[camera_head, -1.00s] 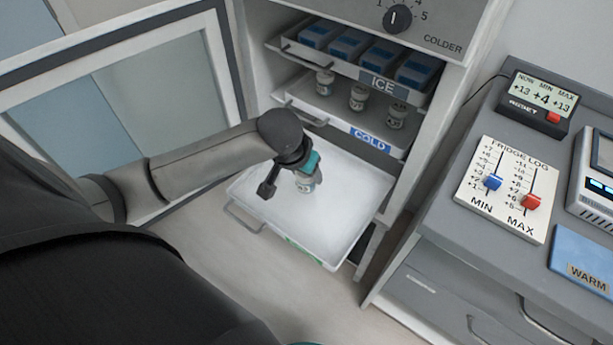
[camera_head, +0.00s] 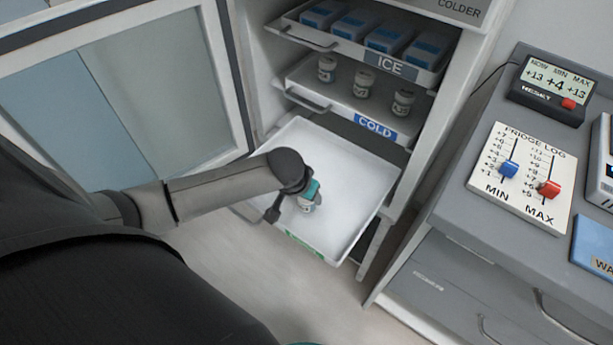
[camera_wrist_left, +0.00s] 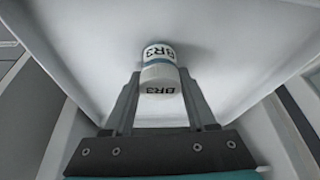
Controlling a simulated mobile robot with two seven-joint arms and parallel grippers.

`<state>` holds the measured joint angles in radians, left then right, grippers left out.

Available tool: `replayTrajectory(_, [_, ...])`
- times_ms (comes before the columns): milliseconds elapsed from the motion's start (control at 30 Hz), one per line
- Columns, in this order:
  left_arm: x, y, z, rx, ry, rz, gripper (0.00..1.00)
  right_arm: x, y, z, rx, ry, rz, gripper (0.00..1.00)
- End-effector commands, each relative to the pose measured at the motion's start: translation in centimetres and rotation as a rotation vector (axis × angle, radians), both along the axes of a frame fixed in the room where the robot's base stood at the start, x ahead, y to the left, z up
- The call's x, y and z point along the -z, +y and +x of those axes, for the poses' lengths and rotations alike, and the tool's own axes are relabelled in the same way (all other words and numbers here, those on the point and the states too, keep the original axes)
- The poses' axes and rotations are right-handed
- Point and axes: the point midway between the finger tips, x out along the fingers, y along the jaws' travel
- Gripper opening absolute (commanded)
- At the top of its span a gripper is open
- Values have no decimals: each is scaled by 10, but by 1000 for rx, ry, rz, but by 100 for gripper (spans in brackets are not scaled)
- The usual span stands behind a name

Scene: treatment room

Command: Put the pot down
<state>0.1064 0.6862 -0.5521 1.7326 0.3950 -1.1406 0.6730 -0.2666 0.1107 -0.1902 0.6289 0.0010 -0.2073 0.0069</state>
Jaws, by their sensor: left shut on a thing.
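The pot (camera_head: 305,205) is small and white, with a white cap and a blue band. In the left wrist view the pot (camera_wrist_left: 159,54) shows "BR3" on its side and cap. My left gripper (camera_head: 302,198) is shut on it, one finger on each side, over the lowest pulled-out white tray (camera_head: 345,212) of the fridge. The pot is inside the tray's outline, towards its front edge, and looks about upright. I cannot tell whether its base touches the tray floor. My right gripper is not in view.
Above are the COLD shelf (camera_head: 374,126) with several similar pots and the ICE shelf (camera_head: 390,63) with blue packs. The open fridge door (camera_head: 165,80) stands left. A grey counter (camera_head: 470,205) stands right. The lowest tray looks otherwise empty.

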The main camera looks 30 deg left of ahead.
Motion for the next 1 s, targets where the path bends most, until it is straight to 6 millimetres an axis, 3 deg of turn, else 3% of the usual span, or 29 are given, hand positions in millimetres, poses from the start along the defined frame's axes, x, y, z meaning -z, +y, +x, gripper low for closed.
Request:
replayTrajectory(167, [2, 0, 0, -1, 0, 0, 1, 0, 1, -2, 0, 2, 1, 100])
replayTrajectory(200, [3, 0, 0, -1, 0, 0, 58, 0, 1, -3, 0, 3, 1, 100])
replayTrajectory(467, [2, 0, 0, 0, 0, 1, 87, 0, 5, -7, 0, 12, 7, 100])
replayTrajectory(767, [0, 1, 0, 0, -1, 1, 87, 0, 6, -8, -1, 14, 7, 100])
replayTrajectory(1000, [-33, -1, -12, 1, -1, 0, 87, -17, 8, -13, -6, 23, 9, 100])
